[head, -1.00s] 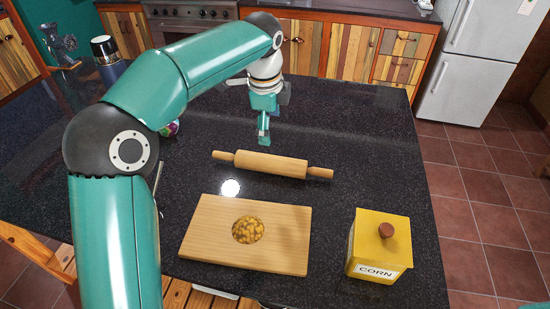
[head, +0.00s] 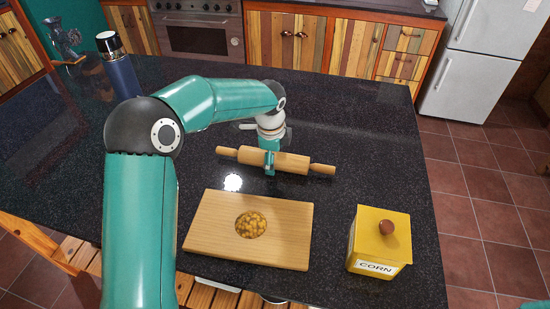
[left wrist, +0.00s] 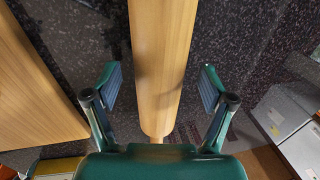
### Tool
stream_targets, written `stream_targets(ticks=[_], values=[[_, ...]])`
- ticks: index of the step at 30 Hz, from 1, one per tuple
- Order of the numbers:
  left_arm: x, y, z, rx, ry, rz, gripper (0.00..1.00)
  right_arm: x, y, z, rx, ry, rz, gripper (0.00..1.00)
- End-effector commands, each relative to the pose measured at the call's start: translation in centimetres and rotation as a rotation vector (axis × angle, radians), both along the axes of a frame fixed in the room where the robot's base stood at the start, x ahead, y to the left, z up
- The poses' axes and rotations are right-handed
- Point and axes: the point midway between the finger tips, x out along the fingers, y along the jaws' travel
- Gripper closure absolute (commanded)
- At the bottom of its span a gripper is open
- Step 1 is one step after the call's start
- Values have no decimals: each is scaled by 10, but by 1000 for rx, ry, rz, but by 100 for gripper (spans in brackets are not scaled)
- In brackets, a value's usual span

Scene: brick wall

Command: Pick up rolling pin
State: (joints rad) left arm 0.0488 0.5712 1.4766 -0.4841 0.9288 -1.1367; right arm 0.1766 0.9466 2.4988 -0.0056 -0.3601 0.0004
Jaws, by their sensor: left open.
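The wooden rolling pin (head: 296,162) lies on the dark countertop, behind the wooden board. My left gripper (head: 269,164) is at the pin, near its middle, with one finger showing in front of it. In the left wrist view the rolling pin (left wrist: 162,60) runs between the two fingers of my open left gripper (left wrist: 160,90). There is a gap on each side, so the fingers do not touch it.
A wooden board (head: 203,230) with small yellow pieces (head: 251,225) in its hollow lies in front. A yellow corn box (head: 378,243) stands to the right. A blue flask (head: 118,68) stands at the back left. The countertop (head: 370,130) is clear right of the pin.

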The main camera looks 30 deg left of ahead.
Motion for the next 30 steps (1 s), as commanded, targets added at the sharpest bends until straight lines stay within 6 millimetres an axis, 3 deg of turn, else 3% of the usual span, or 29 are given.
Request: stream_targets(ticks=[4,11,22,30], values=[[2,1,-12,1,0,0,18,0,0,3,0,0,0,46],[3,1,-13,0,-1,1,18,0,0,2,0,0,0,46],[3,1,-13,0,-1,0,79,0,0,2,0,0,0,46],[4,1,-11,0,-4,0,83,0,0,2,0,0,0,46]])
